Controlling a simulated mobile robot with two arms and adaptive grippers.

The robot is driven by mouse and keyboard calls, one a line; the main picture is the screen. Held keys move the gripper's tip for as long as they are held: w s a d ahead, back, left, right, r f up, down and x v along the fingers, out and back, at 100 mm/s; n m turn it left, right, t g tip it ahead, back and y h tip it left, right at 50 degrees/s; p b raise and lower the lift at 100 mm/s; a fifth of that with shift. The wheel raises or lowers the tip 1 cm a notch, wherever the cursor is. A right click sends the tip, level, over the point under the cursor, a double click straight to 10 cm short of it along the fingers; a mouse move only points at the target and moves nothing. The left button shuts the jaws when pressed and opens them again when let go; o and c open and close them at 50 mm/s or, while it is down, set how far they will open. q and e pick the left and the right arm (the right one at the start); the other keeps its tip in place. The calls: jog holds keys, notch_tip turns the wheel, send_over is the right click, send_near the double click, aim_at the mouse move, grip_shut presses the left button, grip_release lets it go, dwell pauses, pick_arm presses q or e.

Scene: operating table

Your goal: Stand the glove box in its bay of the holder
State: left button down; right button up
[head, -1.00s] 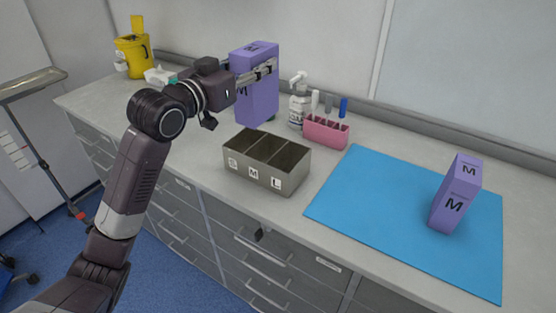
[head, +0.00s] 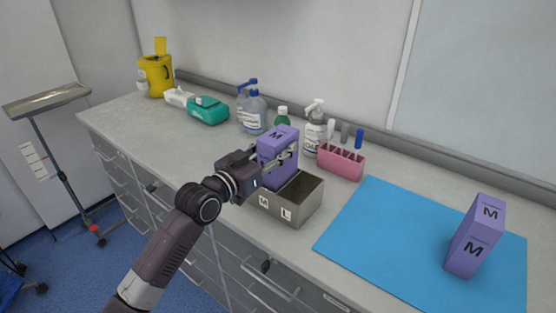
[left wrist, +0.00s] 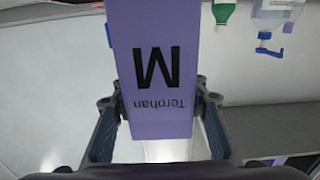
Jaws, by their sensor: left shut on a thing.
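A purple glove box marked M (head: 277,146) is held upright in my left gripper (head: 283,158). In the left wrist view the box (left wrist: 152,70) stands between the two fingers (left wrist: 160,110), with its M and lettering upside down. The grey metal holder (head: 301,212) is on the counter, with M and L labels showing on its front. My gripper and the box hide its left part. The box is at the holder, over its middle part; its lower end is partly hidden, so I cannot tell how deep it sits. My right gripper is not in view.
A second purple M box (head: 475,237) stands on the blue mat (head: 372,225). A pink rack (head: 341,162) and a white pump bottle (head: 314,132) stand behind the holder. Bottles, a teal pack (head: 208,111) and a yellow bin (head: 156,77) line the back left.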

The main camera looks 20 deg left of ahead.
pick_arm(q)
jog(key=shift+f, duration=0.35)
notch_tip(320, 180, down, 4)
jog(key=shift+r, duration=0.15)
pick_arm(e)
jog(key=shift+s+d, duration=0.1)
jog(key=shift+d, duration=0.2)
pick_arm(q)
jog(key=c, duration=1.1)
grip_release()
jog(key=shift+c, duration=0.2)
jog(key=shift+s, duration=0.1)
jog(key=b+v, duration=0.2)
jog(key=v, duration=0.9)
jog(key=shift+s+a, duration=0.15)
jog(key=shift+s, duration=0.25)
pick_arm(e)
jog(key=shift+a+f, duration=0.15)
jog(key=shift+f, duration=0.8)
